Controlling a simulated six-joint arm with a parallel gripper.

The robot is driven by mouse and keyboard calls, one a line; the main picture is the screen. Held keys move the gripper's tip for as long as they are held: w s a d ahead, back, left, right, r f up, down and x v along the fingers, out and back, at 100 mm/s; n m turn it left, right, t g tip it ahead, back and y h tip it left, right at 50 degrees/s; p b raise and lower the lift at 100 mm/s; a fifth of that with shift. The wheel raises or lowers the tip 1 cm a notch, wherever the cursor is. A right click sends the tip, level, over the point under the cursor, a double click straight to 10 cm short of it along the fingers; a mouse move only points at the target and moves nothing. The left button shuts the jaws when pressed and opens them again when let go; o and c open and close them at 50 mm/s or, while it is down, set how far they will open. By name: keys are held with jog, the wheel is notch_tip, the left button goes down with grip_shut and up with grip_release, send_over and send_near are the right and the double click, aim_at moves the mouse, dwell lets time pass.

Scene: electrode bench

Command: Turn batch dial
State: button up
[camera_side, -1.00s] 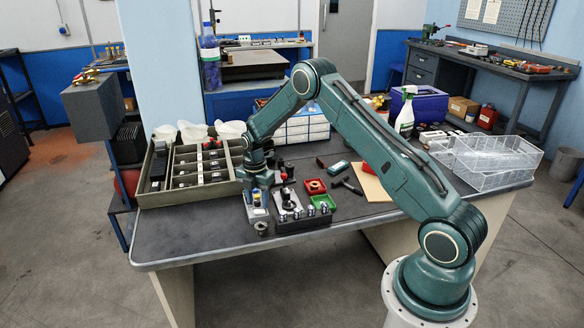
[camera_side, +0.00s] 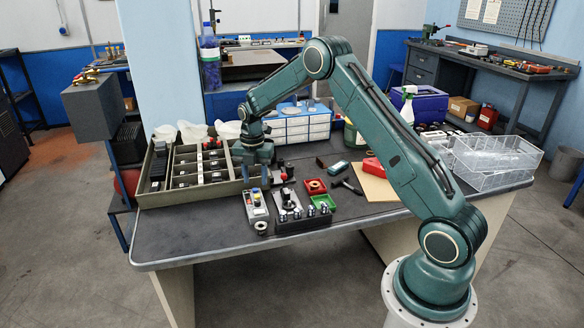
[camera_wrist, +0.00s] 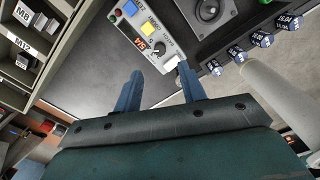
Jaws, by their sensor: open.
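The batch control box (camera_side: 256,207) is a small light-grey box near the front of the bench. It also shows in the wrist view (camera_wrist: 128,38), with a blue button, a yellow button, a lit red display and a dark dial (camera_wrist: 158,47). My gripper (camera_wrist: 160,70) is open and empty, with its two blue fingers spread. In the side view, my gripper (camera_side: 250,175) hangs above and behind the box, clear of it. In the wrist view the dial lies just beyond the gap between the fingertips. The dial's exact setting is too small to read.
A compartment tray (camera_side: 190,199) stands left of the box. A black block with several small labelled parts (camera_side: 303,223) stands to its right, with red and green trays beyond. The bench front (camera_side: 190,238) is clear.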

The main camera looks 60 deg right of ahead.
jog(key=s+a+r+m+t, duration=0.1)
jog(key=s+a+r+m, duration=0.3)
jog(key=r, duration=0.6)
jog(key=s+a+r+m+t, duration=0.1)
jog(key=s+a+r+m, duration=0.2)
jog(key=r, duration=0.7)
jog(key=shift+s+a+r+m, duration=0.15)
jog(key=shift+s+a+m, duration=0.25)
jog(key=shift+s+a, duration=0.6)
jog(key=shift+s, duration=0.1)
jog(key=s+a+r+m+t, duration=0.1)
jog(key=s+a+r+m, duration=0.2)
jog(key=s, duration=0.3)
jog(key=s+a+r+m+t, duration=0.1)
jog(key=s+a+r+m, duration=0.2)
jog(key=s, duration=0.3)
jog(key=s+a+f+m+t, duration=0.1)
jog(key=s+a+f+m, duration=0.1)
jog(key=s+m, duration=0.5)
jog(key=s+a, duration=0.1)
jog(key=s, duration=0.5)
jog(key=shift+a+f+m+t, duration=0.15)
jog(key=shift+f+m+t, duration=0.15)
jog(key=shift+m, duration=0.1)
jog(key=shift+c, duration=0.2)
